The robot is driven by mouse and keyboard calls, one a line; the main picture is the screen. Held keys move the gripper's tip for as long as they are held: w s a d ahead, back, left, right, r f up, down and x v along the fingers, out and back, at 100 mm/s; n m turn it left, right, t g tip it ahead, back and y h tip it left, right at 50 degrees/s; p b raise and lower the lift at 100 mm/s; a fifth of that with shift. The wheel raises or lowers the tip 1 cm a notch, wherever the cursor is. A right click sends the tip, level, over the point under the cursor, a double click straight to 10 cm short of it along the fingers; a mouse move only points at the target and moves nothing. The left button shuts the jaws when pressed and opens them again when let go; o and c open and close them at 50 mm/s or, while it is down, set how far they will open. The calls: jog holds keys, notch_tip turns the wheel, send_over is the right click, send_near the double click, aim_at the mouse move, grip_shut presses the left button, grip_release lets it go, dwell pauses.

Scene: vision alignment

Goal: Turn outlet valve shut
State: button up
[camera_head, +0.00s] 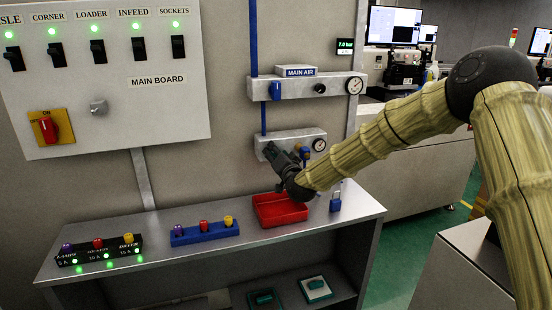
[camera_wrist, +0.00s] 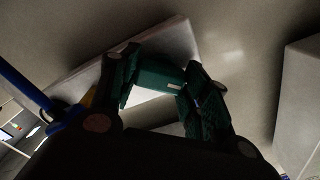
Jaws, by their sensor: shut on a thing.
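The lower grey wall unit (camera_head: 303,137) sits below the MAIN AIR unit (camera_head: 315,86) and carries a small round gauge. My gripper (camera_head: 272,153) is at the front of this lower unit and covers its left part in the head view. In the wrist view, the fingers of my gripper (camera_wrist: 160,88) are on either side of a dark green handle (camera_wrist: 160,74) and are shut on it. I take this handle to be the outlet valve. The head view hides it behind my gripper, so its angle to the pipe is unclear.
The MAIN AIR unit has a blue handle (camera_head: 275,91), a gauge (camera_head: 354,85) and a display (camera_head: 344,47) reading 7.0 bar. Below my gripper, a red tray (camera_head: 262,219), a blue padlock (camera_head: 335,204) and a blue plug block (camera_head: 205,235) stand on the bench (camera_head: 190,262).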

jog(key=shift+f+n+b, duration=0.15)
jog(key=shift+n+b, duration=1)
jog(key=shift+n, duration=2.95)
jog(key=o, duration=0.9)
jog(key=shift+o, duration=0.6)
jog(key=shift+s, duration=0.1)
jog(key=v, duration=1.2)
